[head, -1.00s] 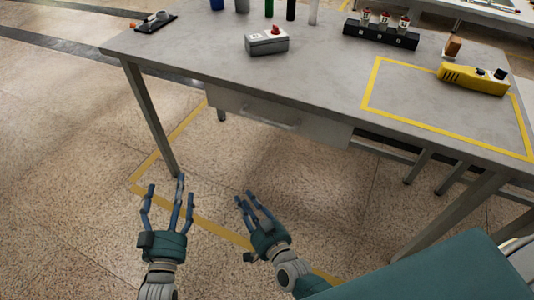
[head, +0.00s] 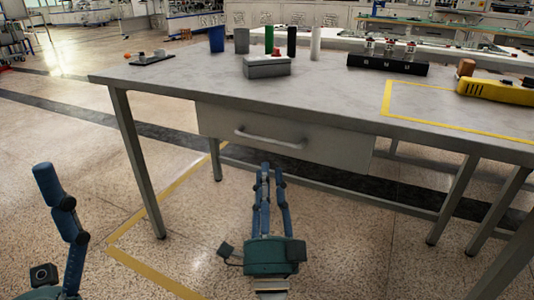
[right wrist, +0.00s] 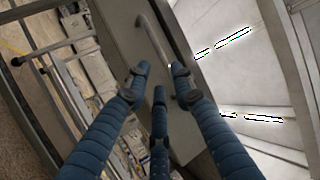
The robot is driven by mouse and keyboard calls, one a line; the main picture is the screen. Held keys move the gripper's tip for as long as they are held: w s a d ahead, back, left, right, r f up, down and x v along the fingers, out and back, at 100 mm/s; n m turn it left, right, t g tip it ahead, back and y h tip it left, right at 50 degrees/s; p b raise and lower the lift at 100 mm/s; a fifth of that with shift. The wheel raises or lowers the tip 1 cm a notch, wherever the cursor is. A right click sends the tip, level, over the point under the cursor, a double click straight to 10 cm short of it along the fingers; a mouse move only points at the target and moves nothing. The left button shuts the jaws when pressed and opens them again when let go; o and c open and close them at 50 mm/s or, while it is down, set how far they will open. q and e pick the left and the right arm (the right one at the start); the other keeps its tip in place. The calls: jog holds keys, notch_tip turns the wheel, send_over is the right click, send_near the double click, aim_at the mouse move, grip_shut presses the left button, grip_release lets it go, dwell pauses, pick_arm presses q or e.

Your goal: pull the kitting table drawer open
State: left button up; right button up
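The kitting table drawer (head: 335,148) hangs under the table's front edge and looks shut. Its grey bar handle (head: 270,138) runs across the front; in the right wrist view the handle (right wrist: 153,38) lies beyond the fingertips. My right gripper (head: 272,170) is below the handle in the head view, fingers extended upward. In the right wrist view the right gripper (right wrist: 160,72) is open and empty, its fingertips apart from each other and apparently short of the handle. My left gripper (head: 46,180) is partly cut off at the lower left, with an extended finger visible, away from the table.
The kitting table (head: 180,82) carries a grey box (head: 267,68), several cylinders, a black rack (head: 387,64) and a yellow tool (head: 497,88). A table leg (head: 138,165) stands left of the drawer. The floor before the drawer is clear.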

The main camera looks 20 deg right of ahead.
aim_at(267, 142)
jog(key=x, duration=0.7)
jog(key=shift+w+d+r, duration=0.1)
jog(key=shift+w, duration=0.3)
jog(key=shift+c, duration=0.5)
grip_shut()
